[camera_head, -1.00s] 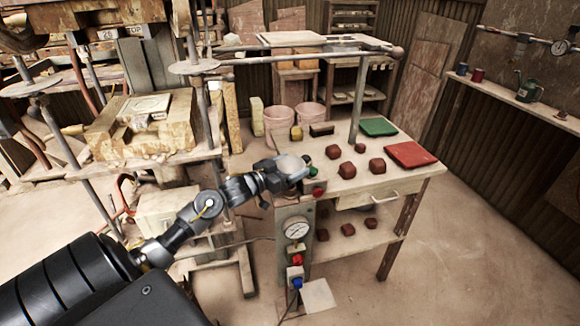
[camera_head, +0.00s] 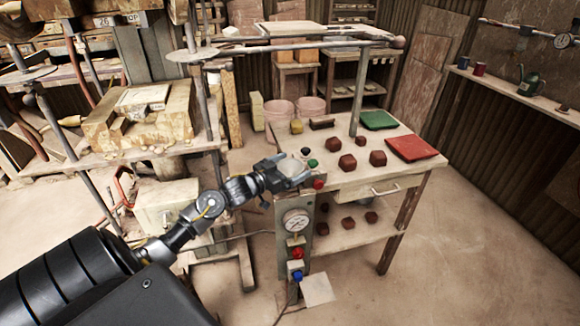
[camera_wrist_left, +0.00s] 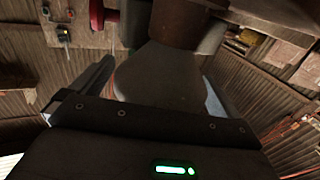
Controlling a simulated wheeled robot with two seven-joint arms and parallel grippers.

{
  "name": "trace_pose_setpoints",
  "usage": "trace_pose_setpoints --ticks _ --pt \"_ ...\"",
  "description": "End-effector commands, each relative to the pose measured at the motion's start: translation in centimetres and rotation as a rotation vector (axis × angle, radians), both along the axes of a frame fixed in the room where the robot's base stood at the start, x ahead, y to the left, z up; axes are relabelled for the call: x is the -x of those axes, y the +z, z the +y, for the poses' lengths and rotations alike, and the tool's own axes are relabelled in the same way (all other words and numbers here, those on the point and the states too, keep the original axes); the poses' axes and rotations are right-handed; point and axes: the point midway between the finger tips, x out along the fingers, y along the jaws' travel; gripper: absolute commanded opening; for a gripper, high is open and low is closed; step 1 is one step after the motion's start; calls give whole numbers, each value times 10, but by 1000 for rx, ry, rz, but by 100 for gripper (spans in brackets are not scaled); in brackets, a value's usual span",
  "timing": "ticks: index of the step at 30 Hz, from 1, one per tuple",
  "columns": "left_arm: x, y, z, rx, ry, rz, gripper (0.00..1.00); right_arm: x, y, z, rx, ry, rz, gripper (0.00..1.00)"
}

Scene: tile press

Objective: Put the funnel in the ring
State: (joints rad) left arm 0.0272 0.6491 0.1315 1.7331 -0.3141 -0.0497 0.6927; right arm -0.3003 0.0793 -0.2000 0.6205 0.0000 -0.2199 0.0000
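My left gripper (camera_head: 290,172) is at the near left corner of the table, above the gauge panel. Its two fingers are spread apart around a pale rounded piece (camera_head: 291,166), which looks like the funnel. In the left wrist view the grey cone-shaped funnel (camera_wrist_left: 160,80) stands between the fingers, wide end towards the gripper. A narrow gap seems to show beside each finger. A brown cylindrical part (camera_wrist_left: 190,22) lies beyond its narrow end. The ring is not clearly seen; the gripper and funnel may hide it. My right gripper is not in view.
The table (camera_head: 345,182) carries several dark red blocks, a green tile (camera_head: 379,120) and a red tile (camera_head: 411,148). A gauge (camera_head: 296,221) and coloured buttons sit below the gripper. A post (camera_head: 359,92) rises behind.

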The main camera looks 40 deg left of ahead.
Motion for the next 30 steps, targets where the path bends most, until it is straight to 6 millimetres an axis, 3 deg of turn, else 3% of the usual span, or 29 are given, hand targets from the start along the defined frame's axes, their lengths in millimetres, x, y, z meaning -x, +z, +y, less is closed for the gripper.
trace_pose_setpoints --ticks 7,21,30 --pt "7 -1 1 0 0 1 100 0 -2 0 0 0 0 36" --pt "87 -2 18 -1 0 2 100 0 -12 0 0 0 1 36" --pt "105 0 23 0 0 0 100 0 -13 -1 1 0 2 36"
